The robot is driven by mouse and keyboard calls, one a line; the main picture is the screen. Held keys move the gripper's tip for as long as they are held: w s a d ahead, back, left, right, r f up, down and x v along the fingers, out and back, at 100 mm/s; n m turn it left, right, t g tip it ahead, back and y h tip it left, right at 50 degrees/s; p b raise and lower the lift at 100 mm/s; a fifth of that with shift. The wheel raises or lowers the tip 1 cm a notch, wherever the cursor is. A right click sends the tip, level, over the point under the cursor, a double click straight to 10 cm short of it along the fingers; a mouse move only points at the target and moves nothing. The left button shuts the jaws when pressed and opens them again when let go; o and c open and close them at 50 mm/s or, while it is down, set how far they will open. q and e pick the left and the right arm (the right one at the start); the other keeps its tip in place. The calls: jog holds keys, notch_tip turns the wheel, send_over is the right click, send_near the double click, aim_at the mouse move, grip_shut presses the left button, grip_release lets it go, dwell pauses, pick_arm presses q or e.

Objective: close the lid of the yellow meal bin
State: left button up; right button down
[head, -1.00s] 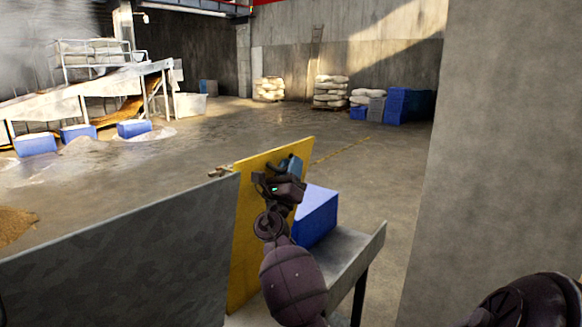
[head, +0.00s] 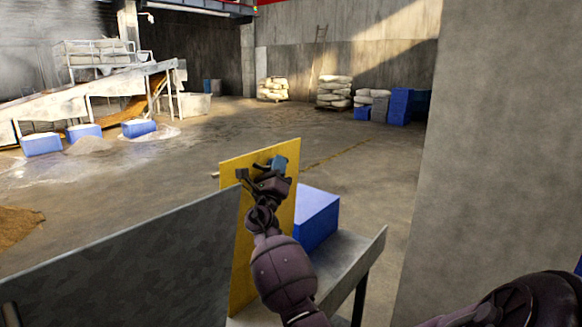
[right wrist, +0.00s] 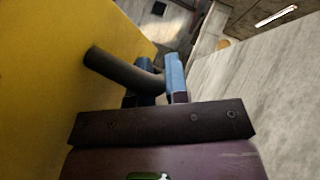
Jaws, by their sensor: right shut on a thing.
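The yellow lid (head: 242,182) stands steeply upright as a flat panel in the middle of the head view. It fills the left side of the right wrist view (right wrist: 60,75). My right gripper (head: 279,164) is at the lid's upper part. Its blue fingers (right wrist: 158,84) are shut on the dark bar handle (right wrist: 118,68) that sticks out from the lid's face. The bin's body cannot be made out; a grey panel hides the lower left of the lid. My left gripper is not in view.
A grey panel (head: 130,255) crosses the lower left, close to the lid. A blue box (head: 317,215) sits on a grey metal table (head: 345,265) right of the lid. A concrete wall (head: 500,150) stands at the right. Open floor (head: 220,125) lies beyond.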

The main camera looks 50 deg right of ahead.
aim_at(261, 157)
jog(key=w+n+y, duration=0.1)
jog(key=w, duration=0.1)
jog(key=w+n+t+p, duration=0.1)
jog(key=w+r+n+t+y+p, duration=0.1)
jog(key=w, duration=0.1)
jog(key=shift+w+a+n+y, duration=0.25)
jog(key=shift+w+n+y, duration=0.05)
jog(key=shift+w, duration=0.35)
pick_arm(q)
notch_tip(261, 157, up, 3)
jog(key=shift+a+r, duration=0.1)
pick_arm(e)
jog(key=shift+w+f+n, duration=0.15)
jog(key=shift+n, duration=0.15)
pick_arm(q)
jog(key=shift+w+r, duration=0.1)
pick_arm(e)
jog(key=c, duration=1.4)
grip_release()
